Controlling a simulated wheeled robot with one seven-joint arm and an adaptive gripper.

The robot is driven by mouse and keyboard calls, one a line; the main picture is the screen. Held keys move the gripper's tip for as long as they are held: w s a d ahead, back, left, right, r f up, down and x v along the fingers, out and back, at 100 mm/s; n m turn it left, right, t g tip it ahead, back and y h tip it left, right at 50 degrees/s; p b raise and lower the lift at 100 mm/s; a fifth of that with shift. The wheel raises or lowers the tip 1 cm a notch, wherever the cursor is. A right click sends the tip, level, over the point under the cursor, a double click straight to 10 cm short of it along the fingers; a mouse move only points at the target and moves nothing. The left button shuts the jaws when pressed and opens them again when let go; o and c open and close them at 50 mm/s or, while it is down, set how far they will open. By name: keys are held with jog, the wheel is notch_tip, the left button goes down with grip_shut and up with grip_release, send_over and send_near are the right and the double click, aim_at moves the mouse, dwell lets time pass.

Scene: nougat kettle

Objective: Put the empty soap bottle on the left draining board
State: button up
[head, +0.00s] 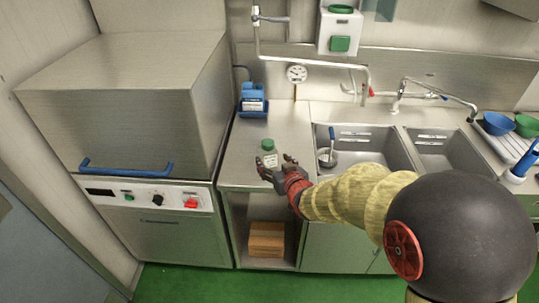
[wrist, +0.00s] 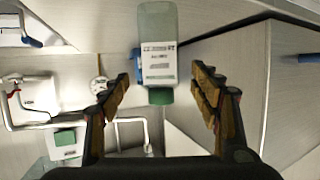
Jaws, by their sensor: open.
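The soap bottle (head: 269,159) is pale, with a green cap and a white label. It is upright over the left draining board (head: 235,170), the steel top left of the sinks. My gripper (head: 274,165) is open, its fingers at either side of the bottle. The wrist view is upside down; there the bottle (wrist: 157,62) shows between the open fingertips of my gripper (wrist: 160,76), with a gap on both sides. Its base is hidden by my gripper in the head view, so contact with the board cannot be seen clearly.
A blue canister in a blue holder (head: 252,100) stands behind on the board. A large steel cabinet (head: 130,100) with a blue handle borders the left. The left sink (head: 360,150) holds a ladle. Blue and green bowls (head: 526,126) are at far right. The board's front left is clear.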

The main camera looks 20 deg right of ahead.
jog(key=s+d+r+g+h+p, duration=0.1)
jog(key=s+r+g, duration=0.1)
jog(key=s+r, duration=0.35)
jog(key=s+d+r+g+h, duration=0.1)
jog(key=s+r, duration=0.2)
jog(key=s, duration=0.5)
jog(key=s+a+r+g, duration=0.1)
jog(key=s+g, duration=0.1)
jog(key=s, duration=0.8)
jog(key=s+a+r+g, duration=0.1)
jog(key=s+r+g, duration=0.1)
jog(key=s, duration=0.8)
jog(key=shift+r+m+g+y, duration=0.3)
jog(key=shift+m+g+y, duration=0.1)
jog(key=shift+g, duration=0.3)
